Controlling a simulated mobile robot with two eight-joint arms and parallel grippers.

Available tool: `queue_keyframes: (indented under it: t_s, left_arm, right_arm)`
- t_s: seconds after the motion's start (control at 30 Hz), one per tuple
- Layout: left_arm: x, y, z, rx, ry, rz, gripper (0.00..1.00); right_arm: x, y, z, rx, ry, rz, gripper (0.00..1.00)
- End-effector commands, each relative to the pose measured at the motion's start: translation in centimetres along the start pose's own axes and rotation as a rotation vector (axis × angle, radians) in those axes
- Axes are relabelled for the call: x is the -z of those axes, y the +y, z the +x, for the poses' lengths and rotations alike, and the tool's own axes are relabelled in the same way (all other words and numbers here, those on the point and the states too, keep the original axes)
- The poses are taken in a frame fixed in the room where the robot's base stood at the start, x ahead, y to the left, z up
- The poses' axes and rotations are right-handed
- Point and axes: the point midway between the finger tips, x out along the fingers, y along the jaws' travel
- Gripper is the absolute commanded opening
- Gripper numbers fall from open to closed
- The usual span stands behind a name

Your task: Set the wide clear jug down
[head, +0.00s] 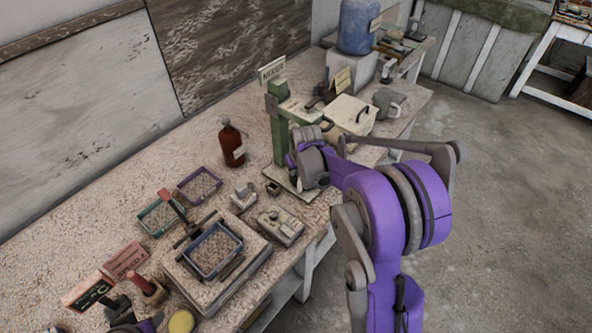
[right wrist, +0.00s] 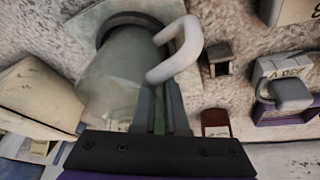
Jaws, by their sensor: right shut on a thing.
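The wide clear jug (right wrist: 118,72) shows in the right wrist view, with a pale thick handle (right wrist: 181,50). My right gripper (right wrist: 160,97) is shut on the jug at its handle side; the exact contact is partly hidden. The jug's far end is over a pale square plate (right wrist: 193,75) with a dark round patch. I cannot tell whether it touches the plate. In the head view my right gripper (head: 312,163) is at the green mixer stand (head: 279,133), and my arm hides the jug. A dark and purple part at the bottom left may be my left gripper.
A brown bottle (head: 232,144) stands left of the mixer. A white box (head: 350,114) and a grey mug (head: 388,102) stand behind it. Trays of granules (head: 198,186) and a scale-like block (head: 281,226) are in front. Some speckled bench top (head: 190,135) is bare.

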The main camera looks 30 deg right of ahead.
Motion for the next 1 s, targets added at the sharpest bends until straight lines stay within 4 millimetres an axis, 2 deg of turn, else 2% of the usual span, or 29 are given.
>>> queue_keyframes:
  t_s: [0.13,0.17,0.2,0.3,0.33,0.57,0.7,0.87,1.0]
  left_arm:
    - [-0.1,0.0,0.1,0.000,-0.001,0.000,0.50]
    - [-0.1,0.0,0.1,0.000,-0.001,0.000,0.50]
    - [0.0,0.0,0.0,0.000,-0.001,0.000,0.50]
    - [0.0,0.0,0.0,0.000,0.000,0.000,0.50]
    - [0.0,0.0,0.0,0.000,0.000,0.000,0.50]
    - [0.0,0.0,0.0,0.000,0.000,0.000,0.50]
    - [0.2,0.0,-0.1,0.000,0.002,0.000,0.50]
    - [0.3,0.0,-0.2,0.000,0.003,0.000,0.50]
    - [0.6,0.0,-0.4,0.000,0.006,0.000,0.50]
  right_arm:
    - [0.0,0.0,0.1,0.000,0.001,0.000,0.00]
    - [0.0,0.0,0.1,0.000,0.001,0.000,0.14]
    - [0.1,0.0,0.1,0.000,0.001,0.000,0.21]
    - [0.1,0.0,0.1,0.000,0.002,0.000,0.39]
    - [0.1,0.0,0.1,0.000,0.002,0.000,0.41]
    - [0.1,0.0,0.0,0.000,0.002,0.000,0.41]
    - [0.2,0.0,-0.7,0.000,0.003,0.000,0.41]
    - [0.2,0.0,-3.4,0.000,0.003,0.000,0.41]
    - [0.1,0.0,-6.5,0.000,0.003,0.000,0.41]
